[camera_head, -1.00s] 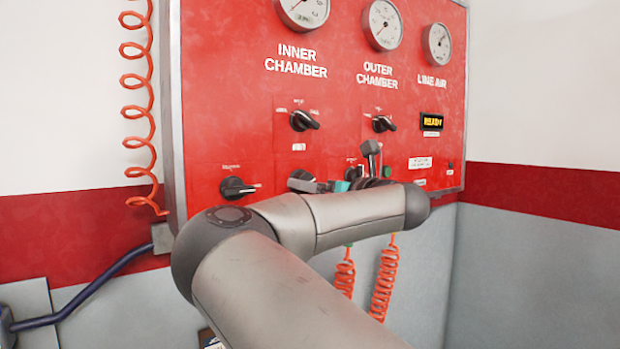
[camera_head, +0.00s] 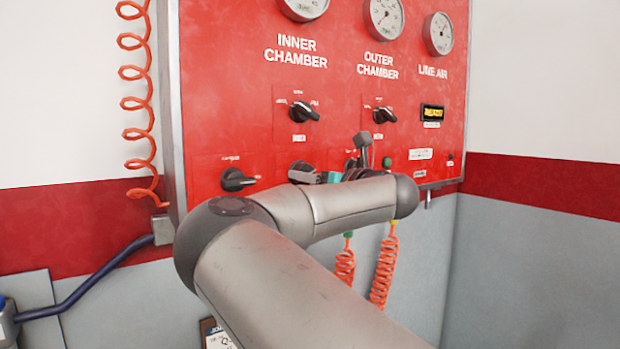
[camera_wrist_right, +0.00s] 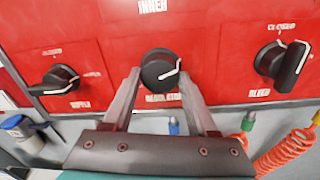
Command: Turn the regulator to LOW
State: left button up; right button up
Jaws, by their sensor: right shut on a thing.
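In the head view my right gripper (camera_head: 304,173) is at the lower part of the red panel, largely hiding the knob. The LOW mark cannot be read. My left gripper is out of view.
The supply knob (camera_wrist_right: 62,78) is left of the regulator and the bleed knob (camera_wrist_right: 283,64) is right. Orange coiled hoses (camera_head: 384,272) hang below the red panel (camera_head: 215,100). Inner (camera_head: 304,112) and outer chamber knobs (camera_head: 384,114) sit above.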

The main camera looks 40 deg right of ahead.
jog(key=c, duration=0.5)
jog(key=m+b, duration=0.4)
jog(key=m, duration=0.6)
jog(key=m+h+b, duration=0.1)
jog(key=m+b, duration=0.2)
jog(key=m, duration=0.8)
jog(key=m+b, duration=0.4)
jog(key=m, duration=0.7)
jog(key=shift+a+r+h+b, duration=0.15)
jog(key=shift+r+h+b, duration=0.1)
jog(key=shift+h+b, duration=0.05)
dwell(0.7)
dwell(0.5)
